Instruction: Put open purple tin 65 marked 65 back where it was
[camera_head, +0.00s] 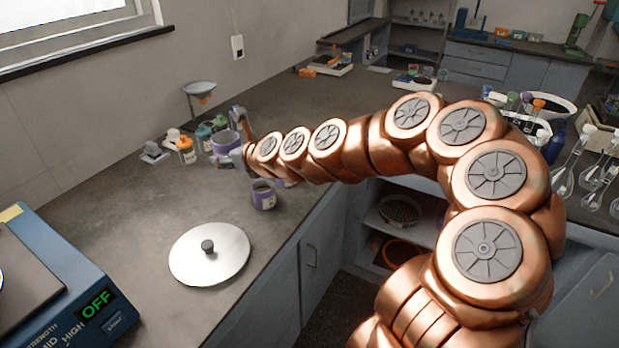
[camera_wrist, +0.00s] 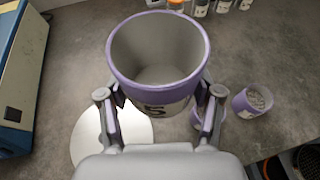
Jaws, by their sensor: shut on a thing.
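The open purple tin (camera_wrist: 158,55) is upright between my fingers in the wrist view. Its inside looks empty, and a dark "5" shows on its pale band; the rest of the mark is hidden. My gripper (camera_wrist: 160,97) is shut on its sides. In the head view the tin (camera_head: 224,142) is at the end of my arm, over the far part of the counter near the bottles. My gripper (camera_head: 239,143) partly covers it there. I cannot tell whether its base touches the counter.
A smaller purple tin (camera_head: 263,196) stands near the counter's front edge, with another beside it partly hidden by my arm. A round metal lid (camera_head: 209,257) lies nearer. A blue machine (camera_head: 70,285) reads OFF. Capped bottles (camera_head: 187,152) and a funnel stand (camera_head: 199,90) stand by the wall.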

